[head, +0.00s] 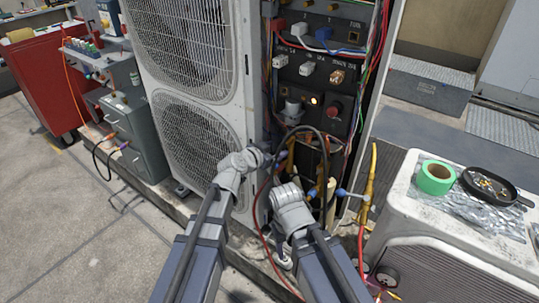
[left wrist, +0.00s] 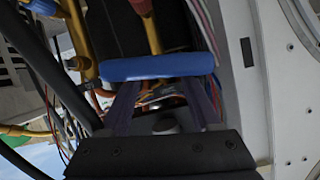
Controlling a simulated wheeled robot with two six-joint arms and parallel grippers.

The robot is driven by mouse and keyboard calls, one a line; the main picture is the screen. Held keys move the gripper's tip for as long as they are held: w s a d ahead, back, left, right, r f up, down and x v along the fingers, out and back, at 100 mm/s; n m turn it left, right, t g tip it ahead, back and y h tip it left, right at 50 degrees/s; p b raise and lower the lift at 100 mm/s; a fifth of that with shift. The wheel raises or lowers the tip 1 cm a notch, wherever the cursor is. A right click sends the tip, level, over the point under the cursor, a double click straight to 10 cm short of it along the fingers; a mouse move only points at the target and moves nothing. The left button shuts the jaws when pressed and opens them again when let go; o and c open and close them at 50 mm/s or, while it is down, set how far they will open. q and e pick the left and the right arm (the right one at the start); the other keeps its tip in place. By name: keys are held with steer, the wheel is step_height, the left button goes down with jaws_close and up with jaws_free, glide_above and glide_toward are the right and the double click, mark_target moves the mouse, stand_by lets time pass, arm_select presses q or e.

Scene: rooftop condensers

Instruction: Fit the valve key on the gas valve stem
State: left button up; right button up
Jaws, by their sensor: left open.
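In the left wrist view a blue bar-shaped handle (left wrist: 158,67) lies across the tips of my open left gripper (left wrist: 160,92); I cannot tell whether they touch. A brass-coloured rod (left wrist: 150,35) runs away from the handle. I cannot tell whether this is the valve key or a valve's own handle. In the head view my left wrist (head: 236,168) is at the lower condenser's right edge, its fingertips hidden. My right wrist (head: 290,208) is right of it, fingers not discernible. Small blue handles (head: 347,193) sit by yellow pipework (head: 370,180). No gas valve stem is clearly identifiable.
A tall condenser unit (head: 190,95) stands left of an open wiring panel (head: 318,70) with loose cables. At right a white unit (head: 450,238) carries green tape (head: 436,177) and a black pan (head: 490,187). A red cabinet (head: 42,75) is far left.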

arm_select(q)
steer(key=x, duration=0.2)
steer(key=shift+w+d, duration=0.15)
steer(key=shift+w, duration=0.1)
jaws_close()
stand_by(0.3)
stand_by(0.6)
stand_by(1.4)
